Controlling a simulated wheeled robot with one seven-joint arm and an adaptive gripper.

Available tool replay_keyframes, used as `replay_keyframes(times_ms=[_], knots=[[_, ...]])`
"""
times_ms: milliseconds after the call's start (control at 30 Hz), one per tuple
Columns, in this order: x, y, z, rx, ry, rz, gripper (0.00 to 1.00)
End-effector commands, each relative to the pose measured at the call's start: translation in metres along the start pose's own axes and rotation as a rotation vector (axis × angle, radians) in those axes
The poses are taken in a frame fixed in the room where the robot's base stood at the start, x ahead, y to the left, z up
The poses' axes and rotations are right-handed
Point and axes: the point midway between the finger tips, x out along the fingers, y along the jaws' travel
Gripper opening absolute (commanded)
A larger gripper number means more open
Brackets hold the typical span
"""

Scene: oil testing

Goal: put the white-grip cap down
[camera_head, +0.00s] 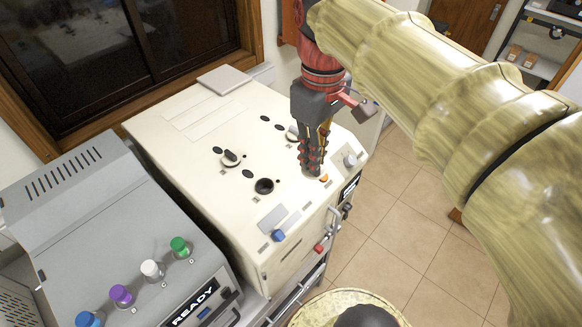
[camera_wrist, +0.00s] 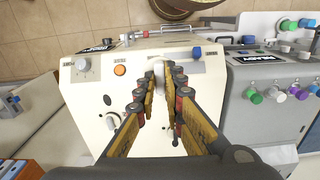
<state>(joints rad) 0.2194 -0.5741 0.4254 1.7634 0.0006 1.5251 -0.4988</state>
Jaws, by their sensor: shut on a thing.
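My gripper (camera_head: 314,171) points down over the front part of the cream machine (camera_head: 195,190), near its orange button. In the wrist view my gripper (camera_wrist: 160,88) has its fingertips close together on a pale piece, the white-grip cap (camera_wrist: 159,72). Only a little of the cap shows; the fingers hide the rest. I cannot tell whether it touches the machine top. In the head view the cap is hidden by the fingers. An uncovered dark round opening (camera_head: 264,186) lies to the left of the gripper. A dark-handled cap (camera_head: 231,157) sits farther back on the machine top.
The orange button (camera_head: 323,179), a grey knob (camera_head: 350,160) and a blue knob (camera_head: 278,235) stand along the machine's front edge. A grey machine (camera_head: 110,230) with several coloured caps stands close on the left. Tiled floor (camera_head: 385,215) lies to the right.

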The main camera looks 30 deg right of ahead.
Motion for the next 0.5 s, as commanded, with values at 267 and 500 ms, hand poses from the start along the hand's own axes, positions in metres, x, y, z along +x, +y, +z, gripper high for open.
replay_keyframes(times_ms=[267,500], knots=[[0.017,0.018,-0.036,-0.036,-0.007,-0.004,0.00],[0.041,0.042,-0.083,-0.035,-0.006,-0.004,0.00]])
